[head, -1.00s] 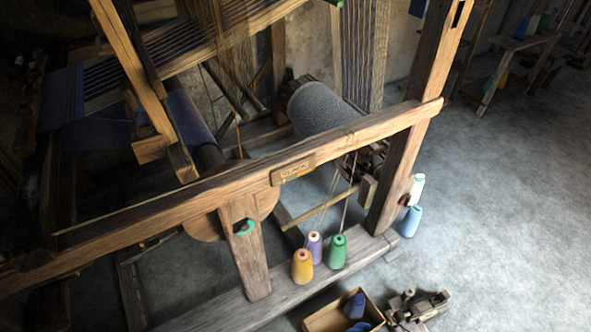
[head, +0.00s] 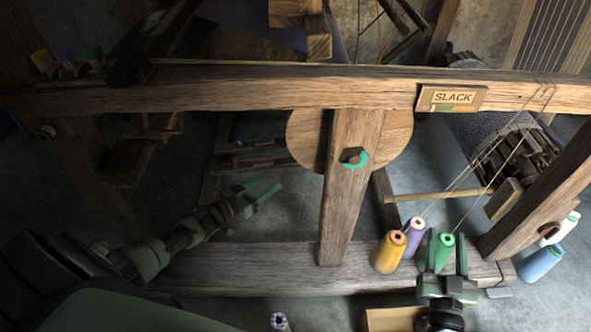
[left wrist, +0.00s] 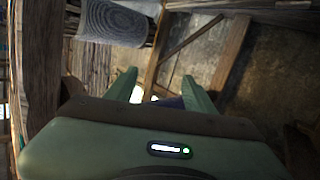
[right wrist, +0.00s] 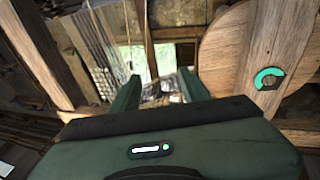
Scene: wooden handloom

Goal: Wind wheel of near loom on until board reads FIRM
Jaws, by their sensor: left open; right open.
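The board (head: 453,97) on the loom's front beam reads SLACK, with a small green patch at its lower left. The wooden wheel (head: 394,136) stands behind an upright post (head: 349,200). The wheel (right wrist: 226,46) and green ring (right wrist: 269,78) also show at the right of the right wrist view. My left gripper (head: 267,191) is open and empty, left of the post and below the wheel. My right gripper (head: 444,238) is open, in front of the green cone.
Yellow (head: 389,251), purple (head: 414,232) and green (head: 446,248) thread cones stand along the lower beam (head: 250,270). A box (head: 392,318) lies in front, partly hidden. Strings run down from the front beam (head: 250,92).

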